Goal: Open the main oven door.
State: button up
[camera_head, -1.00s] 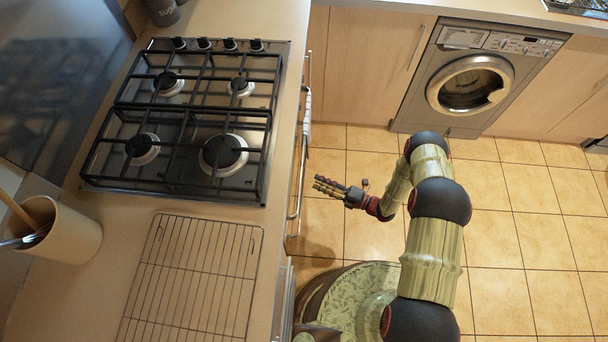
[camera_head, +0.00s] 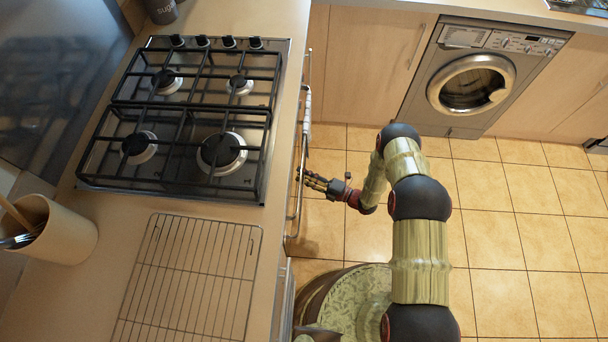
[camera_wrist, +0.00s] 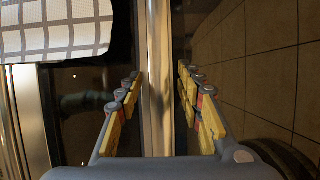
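The oven front is seen almost edge-on below the hob in the head view, with a metal handle bar (camera_head: 293,216) along it. In the wrist view a long metal handle bar (camera_wrist: 156,60) runs top to bottom, with the dark glass oven door (camera_wrist: 85,115) behind it to the left. My gripper (camera_head: 300,178) is at the oven front in the head view. In the wrist view my gripper (camera_wrist: 160,84) is open, with yellow-padded fingers on both sides of the bar. Gaps show between the bar and the fingers. The door looks shut.
A checked cloth (camera_wrist: 55,28) hangs at the upper left of the wrist view. Another metal bar (camera_wrist: 10,125) stands at its left edge. The hob (camera_head: 185,115) and a wire rack (camera_head: 190,280) are on the counter. The tiled floor (camera_head: 500,230) to the right is clear.

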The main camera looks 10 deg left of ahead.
jog(key=shift+c, duration=1.2)
grip_shut()
